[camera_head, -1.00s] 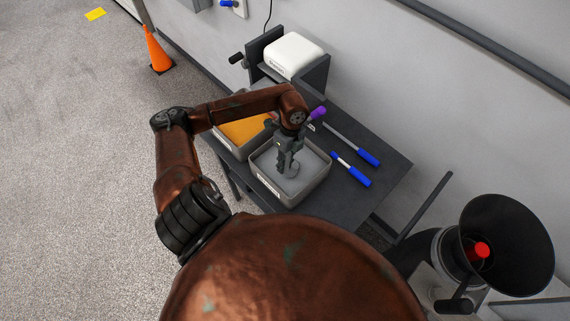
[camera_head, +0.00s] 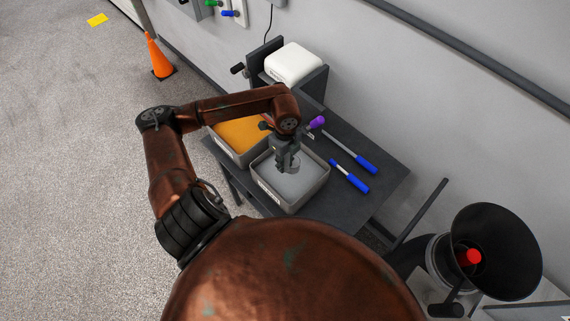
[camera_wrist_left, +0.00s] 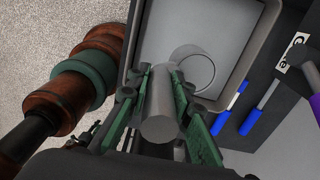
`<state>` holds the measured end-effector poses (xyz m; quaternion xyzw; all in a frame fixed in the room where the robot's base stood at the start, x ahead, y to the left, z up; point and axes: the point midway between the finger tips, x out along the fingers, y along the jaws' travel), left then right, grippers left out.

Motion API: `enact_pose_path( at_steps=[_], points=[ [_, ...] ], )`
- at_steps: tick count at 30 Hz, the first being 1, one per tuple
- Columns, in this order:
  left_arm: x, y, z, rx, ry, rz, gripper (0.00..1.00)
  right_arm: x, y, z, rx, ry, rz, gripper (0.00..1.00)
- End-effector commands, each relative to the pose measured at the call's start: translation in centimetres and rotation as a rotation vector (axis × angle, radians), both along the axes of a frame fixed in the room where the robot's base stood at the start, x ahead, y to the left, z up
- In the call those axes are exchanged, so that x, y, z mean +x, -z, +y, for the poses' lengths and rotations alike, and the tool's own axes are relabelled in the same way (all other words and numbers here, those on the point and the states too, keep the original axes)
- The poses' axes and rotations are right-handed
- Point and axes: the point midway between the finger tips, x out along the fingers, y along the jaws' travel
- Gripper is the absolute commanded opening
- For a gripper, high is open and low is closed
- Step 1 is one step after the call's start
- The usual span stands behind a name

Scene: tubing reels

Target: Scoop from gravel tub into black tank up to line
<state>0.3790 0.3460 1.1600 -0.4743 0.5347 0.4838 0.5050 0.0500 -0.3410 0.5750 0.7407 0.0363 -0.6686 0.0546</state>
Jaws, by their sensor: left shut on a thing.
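A grey tub (camera_head: 309,197) with smooth grey contents stands on the dark bench; it also shows in the left wrist view (camera_wrist_left: 251,52). Its label is too small to read. My left gripper (camera_head: 285,158) is over this tub, shut on the grey cylindrical handle of a scoop (camera_wrist_left: 160,122). The scoop's round cup (camera_wrist_left: 194,72) is over or in the grey contents; its depth is unclear. A black funnel-shaped vessel (camera_head: 508,238) with a red thing inside is at the lower right; I cannot tell whether it is the black tank. No fill line is visible. My right gripper is out of view.
A second tub with orange contents (camera_head: 241,132) stands beside the grey one. A white-topped device (camera_head: 293,62) stands behind, near the wall. Open floor lies left, with an orange cone (camera_head: 160,58).

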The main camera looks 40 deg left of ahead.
Motion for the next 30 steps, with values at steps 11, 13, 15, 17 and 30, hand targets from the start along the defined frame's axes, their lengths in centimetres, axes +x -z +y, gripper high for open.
enact_pose_path(
  at_steps=[11,13,15,17,30],
  points=[
    [0.0,-2.7,0.0,0.007,0.001,-0.06,0.0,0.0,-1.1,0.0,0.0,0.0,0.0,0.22],
    [0.0,-3.1,0.0,0.008,0.001,-0.071,0.0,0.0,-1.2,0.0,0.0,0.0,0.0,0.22],
    [0.0,-3.6,0.0,0.009,0.0,-0.083,0.0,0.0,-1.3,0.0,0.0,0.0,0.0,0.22],
    [0.0,-4.0,0.0,0.011,-0.001,-0.092,0.0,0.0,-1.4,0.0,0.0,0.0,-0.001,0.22],
    [0.0,-5.3,0.0,0.014,0.0,-0.127,0.0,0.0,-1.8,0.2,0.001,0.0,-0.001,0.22]
  ],
)
